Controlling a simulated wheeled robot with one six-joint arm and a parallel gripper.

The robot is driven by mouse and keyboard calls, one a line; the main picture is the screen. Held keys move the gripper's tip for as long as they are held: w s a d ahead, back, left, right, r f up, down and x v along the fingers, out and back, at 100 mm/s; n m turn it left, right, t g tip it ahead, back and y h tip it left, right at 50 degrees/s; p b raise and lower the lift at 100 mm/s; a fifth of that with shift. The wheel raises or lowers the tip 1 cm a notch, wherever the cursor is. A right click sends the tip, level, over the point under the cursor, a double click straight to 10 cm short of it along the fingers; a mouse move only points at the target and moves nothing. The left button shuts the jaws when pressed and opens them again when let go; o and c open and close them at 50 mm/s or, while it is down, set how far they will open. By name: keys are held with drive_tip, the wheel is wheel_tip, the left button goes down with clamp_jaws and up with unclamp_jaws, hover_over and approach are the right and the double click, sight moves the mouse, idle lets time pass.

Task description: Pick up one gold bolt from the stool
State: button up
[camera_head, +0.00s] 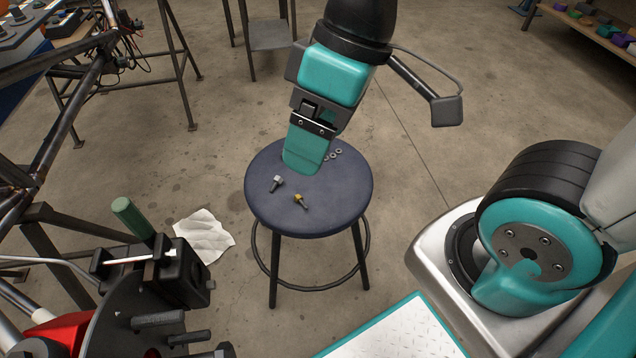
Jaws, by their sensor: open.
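A gold-headed bolt (300,201) lies on the dark blue seat of the round stool (308,226), toward its front. A silver bolt (277,184) lies on the seat to its left and a little farther back. Several small washers or nuts (334,154) lie near the back of the seat, partly hidden by my gripper. My gripper (303,170) hangs over the back middle of the seat, above and behind the bolts. It is open, though the gap between its fingers faces away. It holds nothing that I can see.
A tube frame (60,130) stands along the left. A dark machine part with a green handle (131,218) is at the lower left. A white cloth (204,235) lies on the floor left of the stool. A shelf with colored items (590,30) is at the upper right.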

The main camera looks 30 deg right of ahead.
drive_tip(key=w+d+f+n+h, duration=0.1)
drive_tip(key=w+d+f+n, duration=0.3)
drive_tip(key=w+f, duration=0.55)
drive_tip(key=n+h, duration=0.2)
drive_tip(key=n, duration=0.4)
approach(301, 201)
drive_tip(key=f+b, duration=0.1)
drive_tip(key=b, duration=0.1)
drive_tip(key=f+b, duration=0.1)
drive_tip(key=b, duration=0.1)
drive_tip(key=shift+s+d+f+n, duration=0.15)
drive_tip(key=shift+s+f+n, duration=0.1)
drive_tip(key=shift+n, duration=0.15)
drive_tip(key=shift+w+a+f+b, duration=0.15)
drive_tip(key=shift+f+b, duration=0.3)
drive_tip(key=shift+f, duration=0.6)
drive_tip(key=shift+a+f+b, duration=0.15)
drive_tip(key=shift+f+b, duration=0.25)
drive_tip(key=shift+f, duration=0.65)
drive_tip(key=shift+w+a+f+b, duration=0.15)
drive_tip(key=shift+f+b, duration=0.3)
drive_tip(key=shift+f, duration=0.6)
drive_tip(key=shift+s, duration=0.1)
drive_tip(key=shift+r, duration=0.1)
drive_tip(key=c, duration=1)
